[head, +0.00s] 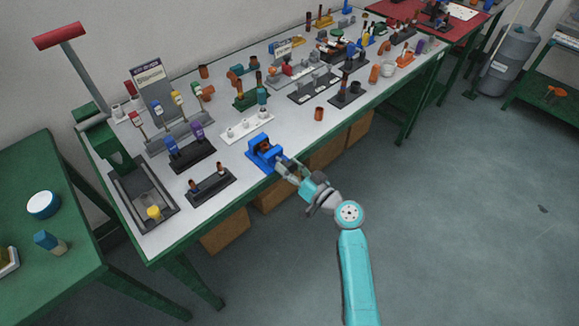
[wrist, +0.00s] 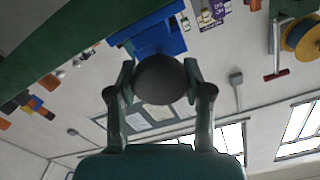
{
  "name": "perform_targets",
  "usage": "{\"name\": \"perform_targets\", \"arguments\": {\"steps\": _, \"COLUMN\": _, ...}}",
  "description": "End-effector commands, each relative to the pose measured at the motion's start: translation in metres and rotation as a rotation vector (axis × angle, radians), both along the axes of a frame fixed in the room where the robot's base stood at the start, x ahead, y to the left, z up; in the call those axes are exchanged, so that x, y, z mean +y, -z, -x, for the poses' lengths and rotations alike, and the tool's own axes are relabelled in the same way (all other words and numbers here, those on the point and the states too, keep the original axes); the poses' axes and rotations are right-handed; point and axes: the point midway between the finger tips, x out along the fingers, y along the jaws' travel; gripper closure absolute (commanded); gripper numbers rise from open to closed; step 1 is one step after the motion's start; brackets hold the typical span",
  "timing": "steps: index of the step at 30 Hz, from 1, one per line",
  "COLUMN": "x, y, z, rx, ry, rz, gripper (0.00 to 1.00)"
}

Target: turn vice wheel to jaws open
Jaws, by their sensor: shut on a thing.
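The blue vice (head: 261,155) stands at the front edge of the long bench in the head view. Its blue body also shows at the top of the wrist view (wrist: 150,36). A brownish part shows at the vice's upper middle, but I cannot tell how wide its jaws stand. My gripper (head: 285,166) reaches the vice's front side from the right. In the wrist view, my gripper (wrist: 160,72) has a finger on each side of the dark round vice wheel (wrist: 160,82) and is shut on it. The wheel is mostly hidden in the head view.
The long bench (head: 222,152) bears several fixtures. A dark block with two pegs (head: 211,186) stands left of the vice, and a white holder (head: 247,126) stands behind it. Brown boxes (head: 228,231) sit under the bench. The floor (head: 440,220) at right is clear.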

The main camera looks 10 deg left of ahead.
Motion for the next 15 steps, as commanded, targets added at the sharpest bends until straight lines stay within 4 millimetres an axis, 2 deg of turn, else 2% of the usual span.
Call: {"name": "perform_targets", "arguments": {"steps": 15, "x": 0.0012, "y": 0.0021, "z": 0.0019, "rx": -0.382, "ry": -0.002, "rz": 0.302, "gripper": 0.85}}
